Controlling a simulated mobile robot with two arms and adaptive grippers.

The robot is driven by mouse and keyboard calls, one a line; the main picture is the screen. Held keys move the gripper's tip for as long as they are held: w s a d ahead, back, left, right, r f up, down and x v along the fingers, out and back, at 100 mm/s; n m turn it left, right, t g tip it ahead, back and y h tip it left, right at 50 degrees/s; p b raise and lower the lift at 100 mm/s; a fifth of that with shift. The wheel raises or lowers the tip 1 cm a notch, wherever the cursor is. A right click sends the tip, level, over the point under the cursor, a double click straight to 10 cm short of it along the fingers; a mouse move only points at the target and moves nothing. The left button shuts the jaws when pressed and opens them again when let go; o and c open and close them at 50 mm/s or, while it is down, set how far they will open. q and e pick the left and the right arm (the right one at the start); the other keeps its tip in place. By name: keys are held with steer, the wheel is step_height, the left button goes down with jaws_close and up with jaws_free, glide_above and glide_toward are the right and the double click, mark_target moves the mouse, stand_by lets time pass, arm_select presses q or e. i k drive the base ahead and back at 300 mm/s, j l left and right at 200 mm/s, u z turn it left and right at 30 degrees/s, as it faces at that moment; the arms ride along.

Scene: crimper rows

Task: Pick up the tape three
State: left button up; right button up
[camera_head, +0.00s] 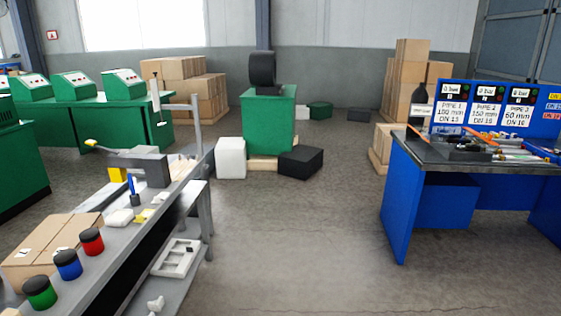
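Three short round items with black tops stand in a row on the grey bench (106,262) at the lower left. One is red (92,244), one is blue (68,267) and one is green (41,296), nearest to me. They may be the tapes, but I see no label and cannot tell which is tape three. Neither of my grippers is in view.
Cardboard boxes (50,245) lie beside the row. The bench has a lower shelf with a white tray (177,257). A blue workbench (401,200) with tools stands at the right. The floor between the benches is clear.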

mark_target(185, 171)
steer(key=i+u, duration=0.1)
steer(key=i, duration=1)
steer(key=i+l, duration=0.2)
steer(key=i, duration=0.85)
steer(key=i+j+u, duration=0.05)
steer(key=j, duration=0.05)
